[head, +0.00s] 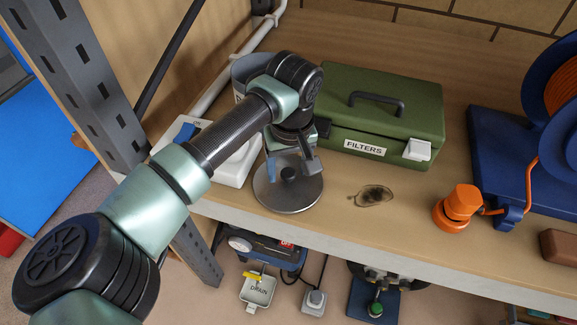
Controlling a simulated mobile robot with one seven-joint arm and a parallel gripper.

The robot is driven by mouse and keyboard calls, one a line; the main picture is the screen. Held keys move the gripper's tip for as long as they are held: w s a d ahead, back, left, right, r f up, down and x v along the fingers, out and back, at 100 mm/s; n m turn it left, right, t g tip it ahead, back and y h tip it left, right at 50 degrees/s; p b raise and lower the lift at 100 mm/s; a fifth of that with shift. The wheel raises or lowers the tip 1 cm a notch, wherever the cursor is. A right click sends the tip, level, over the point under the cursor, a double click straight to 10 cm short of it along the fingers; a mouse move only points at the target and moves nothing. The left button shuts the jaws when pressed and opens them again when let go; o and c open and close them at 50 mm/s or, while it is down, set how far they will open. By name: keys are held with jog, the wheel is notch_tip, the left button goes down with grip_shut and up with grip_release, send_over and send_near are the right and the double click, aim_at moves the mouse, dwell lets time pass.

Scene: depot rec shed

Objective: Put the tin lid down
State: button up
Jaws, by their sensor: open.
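The tin lid (287,197) is a round grey metal disc with a dark knob at its middle. It appears to lie flat on the wooden shelf (340,222), near the front edge. My gripper (289,168) is just above the lid, pointing down, with its fingers apart on either side of the knob. The fingers look clear of the lid's rim; whether they touch the knob I cannot tell. My arm comes in from the lower left and hides part of the shelf behind it.
A green box labelled FILTERS (364,146) stands close behind the gripper. A grey container (240,72) and white box (228,165) stand left. A dark stain-like item (374,196), orange fitting (456,208) and blue reel (545,110) are right. Equipment sits below the shelf.

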aim_at(291, 187)
notch_tip(291, 187, up, 12)
jog(key=s+b, duration=0.1)
jog(key=shift+s+d, duration=0.2)
jog(key=shift+d, duration=0.05)
dwell(0.5)
